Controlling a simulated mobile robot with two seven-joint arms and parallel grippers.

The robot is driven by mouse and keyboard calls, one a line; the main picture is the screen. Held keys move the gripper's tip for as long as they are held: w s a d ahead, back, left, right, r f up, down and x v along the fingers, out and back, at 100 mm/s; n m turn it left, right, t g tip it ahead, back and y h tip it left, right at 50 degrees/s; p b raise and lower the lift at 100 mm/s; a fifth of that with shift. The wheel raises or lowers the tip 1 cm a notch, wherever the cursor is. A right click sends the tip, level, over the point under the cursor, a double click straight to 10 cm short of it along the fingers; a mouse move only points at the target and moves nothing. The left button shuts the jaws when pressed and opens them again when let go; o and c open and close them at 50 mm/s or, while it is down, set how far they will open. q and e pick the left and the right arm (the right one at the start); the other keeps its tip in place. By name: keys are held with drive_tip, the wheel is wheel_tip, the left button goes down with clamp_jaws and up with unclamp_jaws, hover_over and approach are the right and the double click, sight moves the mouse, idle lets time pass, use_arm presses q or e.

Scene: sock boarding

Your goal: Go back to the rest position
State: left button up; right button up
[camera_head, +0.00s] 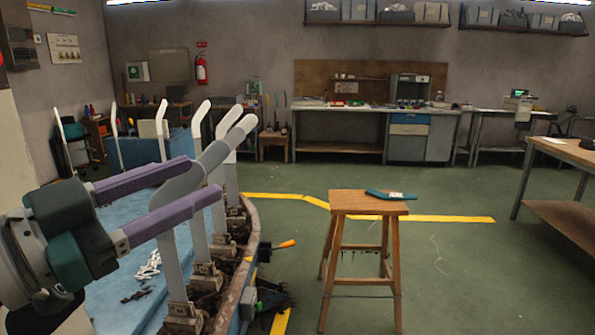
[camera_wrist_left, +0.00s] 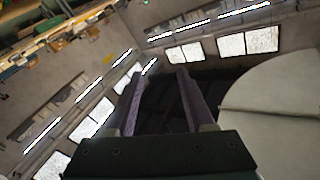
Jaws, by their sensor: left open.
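My left gripper (camera_head: 206,178) comes in from the left in the head view, its two purple fingers spread apart. A grey sock (camera_head: 187,184) appears to cover the bent upper part of the nearest white board (camera_head: 171,262). In the picture the fingers lie on either side of it; I cannot tell whether they touch it. In the left wrist view the gripper (camera_wrist_left: 160,76) is open with nothing visible held between its fingers. My right gripper is not in view.
Several white upright boards (camera_head: 163,130) stand along the curved rim of a blue-topped table (camera_head: 130,300). A wooden stool (camera_head: 365,205) with a teal object on it stands right of centre. A workbench (camera_head: 570,152) is at the right.

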use_arm(q)
drive_tip(key=s+a+f+n+g+y, duration=0.2)
drive_tip(key=s+a+f+n+y, duration=0.4)
drive_tip(key=s+f+n+y, duration=0.35)
drive_tip(key=s+f+g+y+b, duration=0.1)
drive_tip(key=s+f+g, duration=0.3)
drive_tip(key=s, duration=0.4)
drive_tip(key=s+f+g+y+b, duration=0.1)
drive_tip(key=s+f+g, duration=0.35)
drive_tip(key=s, duration=0.35)
wheel_tip(320, 180, up, 38)
drive_tip(key=p, duration=3.8)
drive_tip(key=shift+n+p, duration=0.35)
drive_tip(key=shift+a+g, duration=0.1)
drive_tip(key=shift+g, duration=0.15)
